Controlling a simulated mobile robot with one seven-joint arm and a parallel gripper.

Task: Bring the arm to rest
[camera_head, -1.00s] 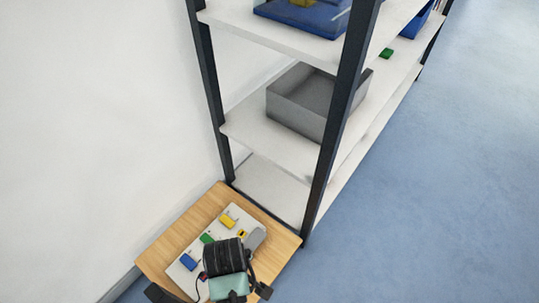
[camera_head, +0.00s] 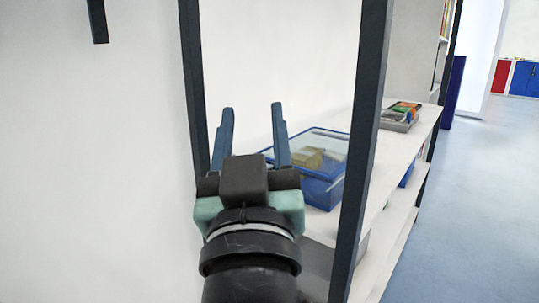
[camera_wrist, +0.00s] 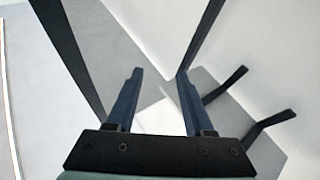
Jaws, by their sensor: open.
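My gripper (camera_head: 252,108) is raised in front of the shelf unit in the head view, with its two blue-grey fingers pointing up and spread apart. Nothing is between the fingers. In the wrist view my gripper (camera_wrist: 158,85) is also open and empty, with pale surfaces and dark posts beyond it. My black wrist covers part of the shelf behind it.
The shelf unit has dark posts (camera_head: 365,130) close to my gripper on both sides. A blue box with a clear lid (camera_head: 325,190) stands on a shelf behind the fingers. A tray of coloured items (camera_head: 400,118) sits farther back. Blue floor (camera_head: 470,220) is open at the right.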

